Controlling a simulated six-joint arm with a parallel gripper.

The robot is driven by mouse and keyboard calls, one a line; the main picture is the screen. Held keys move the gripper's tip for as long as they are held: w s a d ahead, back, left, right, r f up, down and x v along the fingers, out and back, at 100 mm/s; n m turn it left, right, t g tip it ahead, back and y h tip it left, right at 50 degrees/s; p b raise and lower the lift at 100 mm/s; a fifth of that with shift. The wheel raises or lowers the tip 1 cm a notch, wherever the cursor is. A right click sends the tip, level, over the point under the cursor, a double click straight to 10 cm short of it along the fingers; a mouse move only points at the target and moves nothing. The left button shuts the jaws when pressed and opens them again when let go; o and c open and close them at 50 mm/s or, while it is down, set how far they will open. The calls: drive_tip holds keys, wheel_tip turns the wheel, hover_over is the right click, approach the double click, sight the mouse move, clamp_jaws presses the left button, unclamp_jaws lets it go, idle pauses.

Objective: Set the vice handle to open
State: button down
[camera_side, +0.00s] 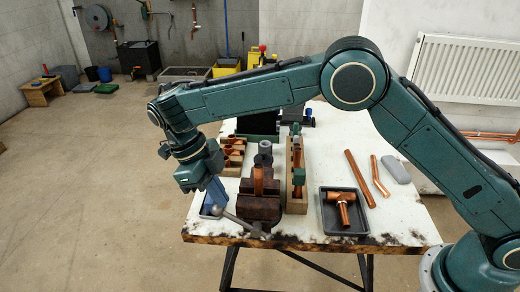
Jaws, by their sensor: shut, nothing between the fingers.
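A dark reddish-brown vice (260,207) stands at the front edge of the worktable, with a copper pipe piece (258,181) upright in its jaws. The vice handle (240,223) is a grey bar at the vice's front left, slanting from a round knob at its upper left down to the right. My gripper (217,196) points down at the left of the vice, with its blue fingers shut and empty. The fingertips are just above or beside the handle's knob; I cannot tell whether they touch it.
A dark tray (343,229) with a copper tee stands right of the vice. A wooden rack (297,206) with copper pieces is between them. A blue tray (206,211) lies behind my fingers. Loose copper pipes (360,179) lie at the right. My arm spans above the table.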

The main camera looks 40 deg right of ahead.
drive_tip(key=s+d+r, duration=0.1)
drive_tip(key=s+d, duration=0.1)
drive_tip(key=shift+s+d+r, duration=0.25)
drive_tip(key=shift+d+r, duration=0.05)
drive_tip(key=shift+r, duration=0.1)
drive_tip(key=s+d+f+t+y, duration=0.2)
drive_tip(key=s+d+f, duration=0.1)
drive_tip(key=s+d, duration=0.35)
drive_tip(key=s+d+f+t+y, duration=0.2)
drive_tip(key=s+d+f, duration=0.2)
drive_tip(key=s+d, duration=0.25)
wheel_tip(320, 180, up, 10)
drive_tip(key=s+d, duration=0.1)
drive_tip(key=shift+s, duration=0.15)
idle(1.5)
